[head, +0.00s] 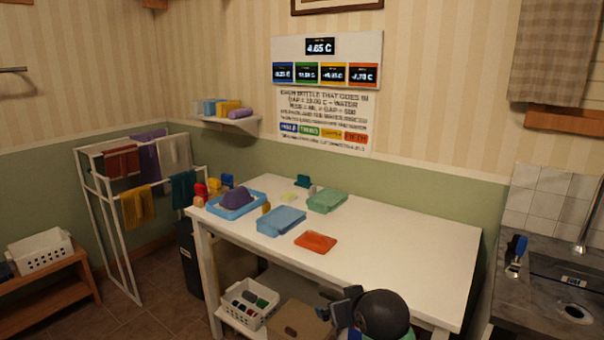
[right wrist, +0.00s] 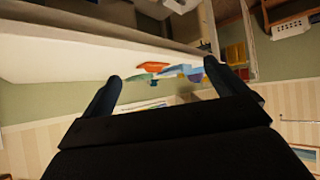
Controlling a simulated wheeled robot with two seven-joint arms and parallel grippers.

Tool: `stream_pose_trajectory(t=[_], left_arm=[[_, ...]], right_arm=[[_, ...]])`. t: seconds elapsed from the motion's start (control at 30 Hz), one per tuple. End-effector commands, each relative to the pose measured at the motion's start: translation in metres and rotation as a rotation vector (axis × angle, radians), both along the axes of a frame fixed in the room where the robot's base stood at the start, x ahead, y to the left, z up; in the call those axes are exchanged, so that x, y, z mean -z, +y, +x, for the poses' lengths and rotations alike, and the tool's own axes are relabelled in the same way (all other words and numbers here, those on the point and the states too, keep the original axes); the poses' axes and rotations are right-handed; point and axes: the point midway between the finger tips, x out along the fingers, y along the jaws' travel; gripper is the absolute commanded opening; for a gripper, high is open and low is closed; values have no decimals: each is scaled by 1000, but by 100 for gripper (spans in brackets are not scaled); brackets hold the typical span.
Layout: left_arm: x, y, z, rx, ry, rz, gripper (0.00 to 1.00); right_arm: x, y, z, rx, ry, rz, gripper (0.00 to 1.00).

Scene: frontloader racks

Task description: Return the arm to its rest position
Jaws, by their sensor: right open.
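My right gripper (head: 340,304) shows at the bottom of the head view, in front of the white table's front edge, with a dark round part of my arm beside it. In the right wrist view the two dark fingers of my right gripper (right wrist: 163,74) are spread apart with nothing between them. The wrist picture looks upside down, with the table top (right wrist: 85,62) and the coloured items on it beyond the fingers. My left gripper is not in view.
Below are a white basket (head: 237,312) and cardboard box (head: 298,320). A sink counter (head: 540,285) stands right.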

Motion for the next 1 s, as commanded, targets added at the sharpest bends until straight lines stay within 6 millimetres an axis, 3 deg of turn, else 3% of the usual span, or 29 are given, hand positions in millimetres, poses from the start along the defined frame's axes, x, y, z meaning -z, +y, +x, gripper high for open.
stream_pose_trajectory(t=[0.57, 0.8, 1.0], left_arm=[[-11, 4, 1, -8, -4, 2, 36], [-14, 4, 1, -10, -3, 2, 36], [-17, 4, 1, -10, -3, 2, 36]], right_arm=[[149, -34, -147, 48, 302, 6, 97], [211, -41, -218, 56, 462, -5, 97], [252, -42, -284, 56, 592, -12, 97]])
